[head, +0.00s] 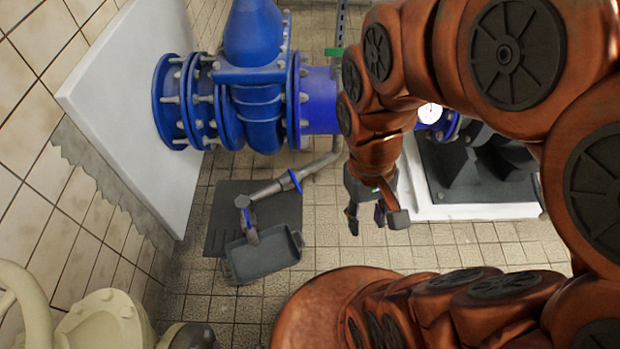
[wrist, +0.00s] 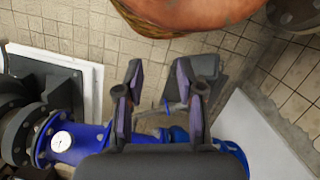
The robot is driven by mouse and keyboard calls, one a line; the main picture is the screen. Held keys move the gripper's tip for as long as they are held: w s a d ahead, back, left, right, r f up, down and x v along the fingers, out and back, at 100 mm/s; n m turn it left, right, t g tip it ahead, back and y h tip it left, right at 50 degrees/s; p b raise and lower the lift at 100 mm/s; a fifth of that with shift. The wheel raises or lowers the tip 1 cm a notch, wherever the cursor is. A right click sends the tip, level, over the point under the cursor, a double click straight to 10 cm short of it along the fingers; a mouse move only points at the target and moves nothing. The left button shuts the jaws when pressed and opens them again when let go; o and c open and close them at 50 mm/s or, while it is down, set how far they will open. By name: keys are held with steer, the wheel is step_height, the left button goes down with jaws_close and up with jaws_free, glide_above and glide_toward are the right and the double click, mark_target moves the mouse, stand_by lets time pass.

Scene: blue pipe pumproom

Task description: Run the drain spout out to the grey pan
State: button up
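The drain spout (head: 266,192) is a grey pipe with a blue collar, running down-left from the blue pipework to an elbow. Its outlet end overlaps the upper edge of the grey pan (head: 268,262) in the head view; I cannot tell its exact height above it. The shallow pan sits partly on a dark mat (head: 285,208). My gripper (head: 367,222) points down to the right of the spout and pan, apart from both. Its two fingers are spread and empty, as the wrist view (wrist: 160,90) also shows. There, the spout and pan are small and partly hidden by the fingers.
A large blue valve and flanged pipe (head: 258,75) stand above the spout. A white slab (head: 140,110) is on the left wall. A dark pump base on a white plinth (head: 475,212) lies right of my gripper. Cream pipework (head: 100,325) fills the lower left. Tiled floor is open below the gripper.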

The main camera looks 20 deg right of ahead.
steer(key=w+d+f+n+t+b, duration=0.1)
steer(key=w+d+f+t+b, duration=0.25)
steer(key=w+f, duration=0.85)
steer(key=w+d+f+t+h+b, duration=0.1)
steer(key=w+d+f+t+b, duration=0.3)
steer(key=w+f, duration=0.8)
steer(key=w+d+f+n+t+b, duration=0.15)
steer(key=w+d+f+b, duration=0.3)
steer(key=w+f, duration=0.75)
steer(key=t+y+b, duration=0.5)
steer(key=t+b, duration=0.1)
steer(key=b, duration=0.2)
glide_toward(295, 180)
steer(key=w+f, duration=0.1)
steer(key=w, duration=0.1)
steer(key=shift+n, duration=0.45)
steer(key=shift+b+x, duration=1.25)
steer(key=shift+x, duration=2.75)
steer(key=shift+s+a, duration=0.1)
steer(key=shift+a, duration=0.05)
jaws_close()
